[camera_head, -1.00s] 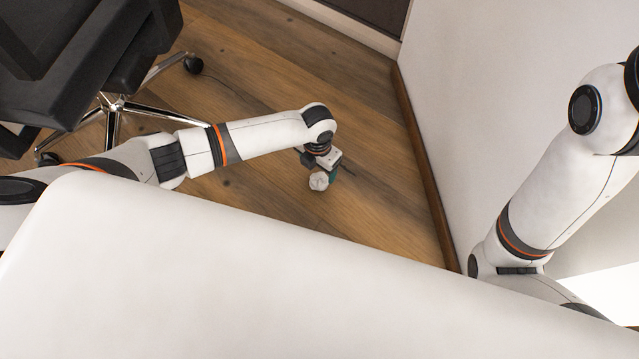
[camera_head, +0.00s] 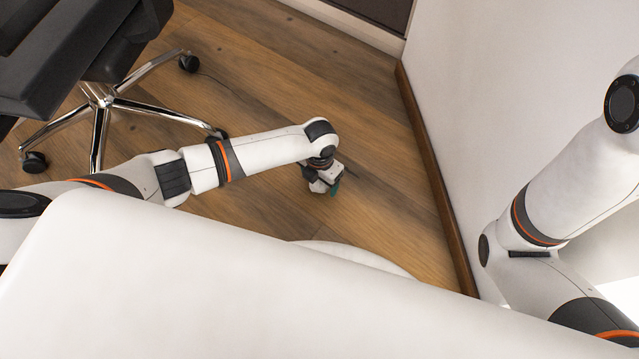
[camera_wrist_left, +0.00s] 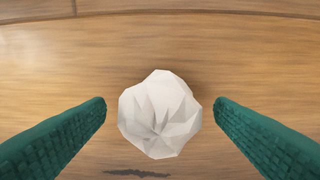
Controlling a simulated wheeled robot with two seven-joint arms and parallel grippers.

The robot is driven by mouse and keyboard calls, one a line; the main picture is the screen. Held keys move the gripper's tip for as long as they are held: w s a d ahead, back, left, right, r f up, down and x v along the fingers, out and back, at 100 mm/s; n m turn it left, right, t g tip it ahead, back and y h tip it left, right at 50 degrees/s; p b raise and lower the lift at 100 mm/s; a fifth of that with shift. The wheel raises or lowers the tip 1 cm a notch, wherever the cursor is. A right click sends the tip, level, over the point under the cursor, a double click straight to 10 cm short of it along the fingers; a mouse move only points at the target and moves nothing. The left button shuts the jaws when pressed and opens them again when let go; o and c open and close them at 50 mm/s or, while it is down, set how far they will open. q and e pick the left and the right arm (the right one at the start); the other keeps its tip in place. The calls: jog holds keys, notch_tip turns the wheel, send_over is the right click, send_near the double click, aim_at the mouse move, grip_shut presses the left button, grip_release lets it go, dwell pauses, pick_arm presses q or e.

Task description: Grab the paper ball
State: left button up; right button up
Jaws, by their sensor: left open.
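The paper ball (camera_wrist_left: 160,114) is white and crumpled. In the left wrist view it sits in the middle, between the two green fingers, with a visible gap on each side. My left gripper (camera_wrist_left: 160,112) is open around it and does not touch it. In the head view my left gripper (camera_head: 333,189) is low over the wooden floor, and a bit of the paper ball (camera_head: 318,187) shows beside it, mostly hidden by the gripper. My right gripper is out of view; only part of my right arm shows at the right.
An office chair (camera_head: 103,98) with a chrome wheeled base stands at the left. A white wall (camera_head: 480,110) with a brown baseboard (camera_head: 432,170) runs along the right. The wooden floor (camera_head: 265,85) between them is clear. My white body covers the bottom.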

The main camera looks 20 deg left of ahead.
pick_arm(q)
jog(key=c, duration=1.1)
